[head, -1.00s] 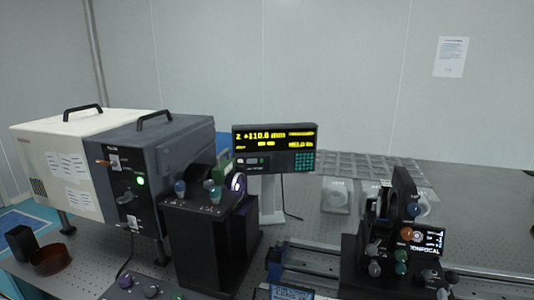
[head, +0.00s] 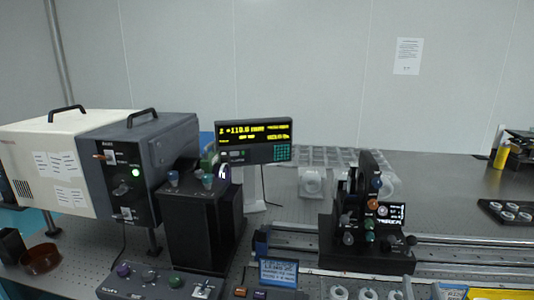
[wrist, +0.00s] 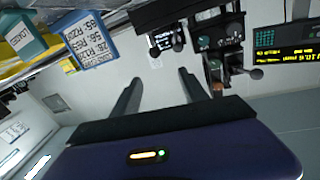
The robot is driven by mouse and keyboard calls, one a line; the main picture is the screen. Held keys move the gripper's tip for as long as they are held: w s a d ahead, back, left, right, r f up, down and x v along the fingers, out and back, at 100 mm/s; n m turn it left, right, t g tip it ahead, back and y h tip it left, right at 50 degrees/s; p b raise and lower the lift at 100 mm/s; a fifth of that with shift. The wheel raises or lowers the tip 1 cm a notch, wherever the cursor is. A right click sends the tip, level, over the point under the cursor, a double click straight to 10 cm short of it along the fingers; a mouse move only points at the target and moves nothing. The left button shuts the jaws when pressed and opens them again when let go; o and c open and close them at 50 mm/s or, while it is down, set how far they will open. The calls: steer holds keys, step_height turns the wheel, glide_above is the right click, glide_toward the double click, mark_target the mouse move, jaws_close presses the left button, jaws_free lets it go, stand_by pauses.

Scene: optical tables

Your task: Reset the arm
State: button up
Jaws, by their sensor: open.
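My gripper (wrist: 160,82) shows in the wrist view with its two dark fingers spread apart. Nothing is between the fingers. The wrist view looks tilted and turned over, with the optical equipment along its top edge. My gripper does not show in the head view.
A grey instrument box (head: 130,165), a display unit (head: 254,140) and a black optical mount (head: 367,225) on a rail (head: 470,255) crowd the perforated table (head: 440,180). A yellow bottle (head: 502,154) and a black tray (head: 508,212) are at right. Bare tabletop lies behind the rail.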

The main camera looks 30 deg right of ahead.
steer(key=s+a+n+t+y, duration=0.2)
steer(key=s+a+n+y, duration=0.2)
steer(key=a, duration=0.7)
steer(key=s+a+n+t+y, duration=0.3)
steer(key=a+n, duration=0.1)
steer(key=a, duration=0.7)
steer(key=s+a+n+g+y, duration=0.2)
steer(key=s+a+y, duration=0.4)
steer(key=s+a, duration=0.6)
steer(key=s, duration=0.3)
steer(key=shift+s+a+f+g, duration=0.25)
steer(key=shift+s+f+g, duration=0.1)
steer(key=shift+s+g, duration=0.05)
